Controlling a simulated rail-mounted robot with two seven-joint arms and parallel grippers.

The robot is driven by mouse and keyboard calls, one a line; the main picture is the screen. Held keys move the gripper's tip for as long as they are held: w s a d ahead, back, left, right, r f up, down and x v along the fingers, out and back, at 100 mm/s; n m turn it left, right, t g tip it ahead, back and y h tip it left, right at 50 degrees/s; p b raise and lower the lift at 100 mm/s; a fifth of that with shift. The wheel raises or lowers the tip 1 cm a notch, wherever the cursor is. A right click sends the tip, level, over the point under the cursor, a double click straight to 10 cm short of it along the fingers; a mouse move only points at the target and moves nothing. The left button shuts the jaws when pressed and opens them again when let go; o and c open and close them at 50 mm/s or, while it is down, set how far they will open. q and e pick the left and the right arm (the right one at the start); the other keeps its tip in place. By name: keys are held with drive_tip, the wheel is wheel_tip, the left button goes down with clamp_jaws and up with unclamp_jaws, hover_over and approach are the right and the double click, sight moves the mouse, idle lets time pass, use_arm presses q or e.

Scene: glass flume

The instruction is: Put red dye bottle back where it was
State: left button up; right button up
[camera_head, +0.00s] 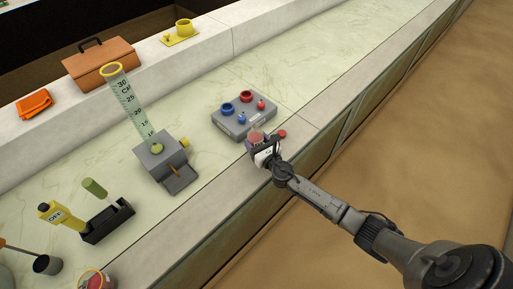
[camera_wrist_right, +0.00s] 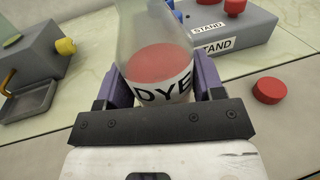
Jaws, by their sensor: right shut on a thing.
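The red dye bottle (camera_wrist_right: 155,38) is clear, with red liquid inside and a label reading DYE. My right gripper (camera_wrist_right: 152,85) is shut around its lower part, one purple finger on each side. In the head view the bottle (camera_head: 256,134) is at the tip of my right gripper (camera_head: 263,145), just in front of the grey stand (camera_head: 233,126). Whether its base touches the counter is hidden. A loose red cap (camera_head: 282,133) lies on the counter to its right; it also shows in the right wrist view (camera_wrist_right: 269,90). My left gripper is out of view.
The stand holds blue and red pieces. Left of it are a grey block (camera_head: 154,160) with a tall measuring tube (camera_head: 132,103) and a black holder (camera_head: 108,222). A yellow-rimmed container (camera_head: 95,280) is at bottom left. Pale counter between block and stand is clear.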

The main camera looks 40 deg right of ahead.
sight(256, 146)
drive_tip(key=shift+f+b, duration=0.8)
drive_tip(key=shift+f, duration=0.7)
drive_tip(key=shift+f, duration=0.1)
drive_tip(key=shift+f, duration=0.15)
drive_tip(key=o, duration=0.9)
drive_tip(key=shift+o, duration=0.2)
